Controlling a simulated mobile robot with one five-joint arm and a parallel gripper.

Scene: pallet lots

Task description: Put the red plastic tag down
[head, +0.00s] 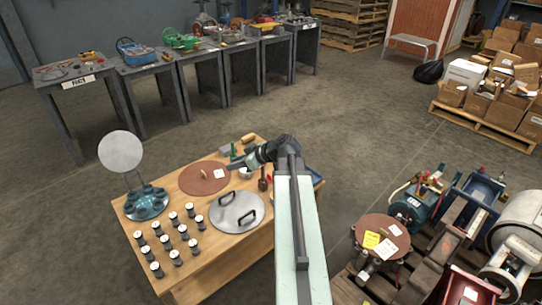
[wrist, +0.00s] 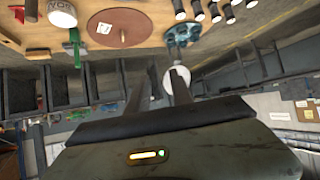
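My gripper (wrist: 158,82) shows two dark fingers standing apart in the wrist view, with nothing visible held between them. In the head view my gripper (head: 236,165) is over the back of the wooden bench (head: 195,268), near a brown disc (head: 203,188). A small red piece (wrist: 17,12) lies at the bench's edge region in the wrist view, well to the side of my fingers. I cannot tell whether it is the red plastic tag. No red tag can be made out clearly in the head view, where my arm hides part of the bench.
The bench holds a grey lidded plate (head: 238,221) with two handles, several black-and-white spools (head: 174,258), a teal fixture (head: 146,210) and a white card (head: 219,173). A round pale disc (head: 120,150) stands behind. Grey tables (head: 145,68) line the back; open floor lies between.

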